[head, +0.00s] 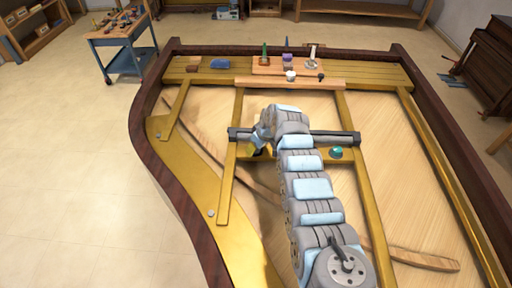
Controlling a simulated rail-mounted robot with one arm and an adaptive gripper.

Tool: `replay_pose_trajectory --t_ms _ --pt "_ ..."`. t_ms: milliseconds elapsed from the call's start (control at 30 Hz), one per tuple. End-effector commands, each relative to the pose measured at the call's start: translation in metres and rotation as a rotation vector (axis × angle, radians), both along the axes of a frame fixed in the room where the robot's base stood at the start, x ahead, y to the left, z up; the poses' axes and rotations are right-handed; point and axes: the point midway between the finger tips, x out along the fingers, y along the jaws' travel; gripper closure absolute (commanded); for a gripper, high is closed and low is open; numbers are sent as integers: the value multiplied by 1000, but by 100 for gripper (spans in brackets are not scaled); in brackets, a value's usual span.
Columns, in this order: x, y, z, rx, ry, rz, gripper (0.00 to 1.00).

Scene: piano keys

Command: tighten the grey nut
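My arm reaches away from the near right over the open piano and bends down at its far end. My gripper (258,143) is small in the head view, at the dark cross rail (327,136) near the middle of the frame. Its fingers are too small and partly covered to show whether they are open or shut. A yellow patch shows beside it. Small round grey fittings sit on the gold frame at the left, one at the lower left (211,212) and one higher up (158,135). I cannot tell which thing is the grey nut.
A teal round object (336,152) sits right of my arm on a gold bar. A wooden board (268,65) at the far end holds several small items, with a blue item (220,64) beside it. A dark raised rim (178,195) surrounds the piano. A blue cart (130,60) stands beyond.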

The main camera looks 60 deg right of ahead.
Motion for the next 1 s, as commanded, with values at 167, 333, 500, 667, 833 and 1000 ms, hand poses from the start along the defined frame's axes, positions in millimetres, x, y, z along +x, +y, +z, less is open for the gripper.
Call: replay_pose_trajectory --t_ms 167,333,500,667,833,1000 --pt "0 0 0 0 0 0 85" --pt "0 0 0 0 0 0 100" --pt "0 0 0 0 0 -1 100" --pt "1 1 1 0 -1 -18 100" --pt "2 2 1 1 1 -67 100" --pt "2 3 1 0 1 -148 100"
